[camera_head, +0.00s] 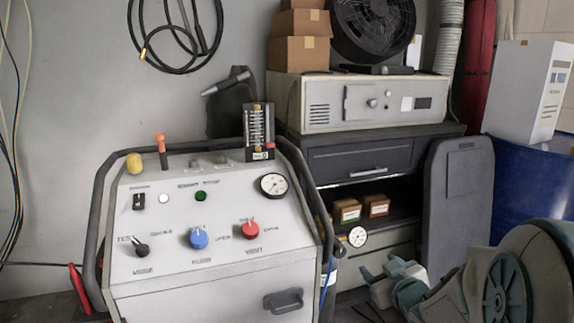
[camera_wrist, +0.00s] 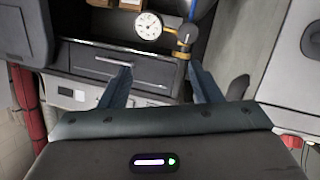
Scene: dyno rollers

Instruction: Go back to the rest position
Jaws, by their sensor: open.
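My gripper (camera_wrist: 160,85) is open in the wrist view, with its two dark blue fingers apart and nothing between them. In the head view my gripper (camera_head: 372,285) is low at the right, beside the control console (camera_head: 215,270), with my arm behind it at the lower right corner. The console has a black mode knob, a blue knob (camera_head: 199,238), a red knob (camera_head: 250,230) and a round gauge (camera_head: 273,184) on its sloped panel. My gripper is apart from the console in the head view.
A dark cabinet (camera_head: 365,160) with a drawer and open shelf stands behind my gripper. A dial gauge (camera_head: 357,236) hangs near the console's right side; a gauge (camera_wrist: 148,24) shows in the wrist view. A blue drum (camera_head: 520,190) stands at the right.

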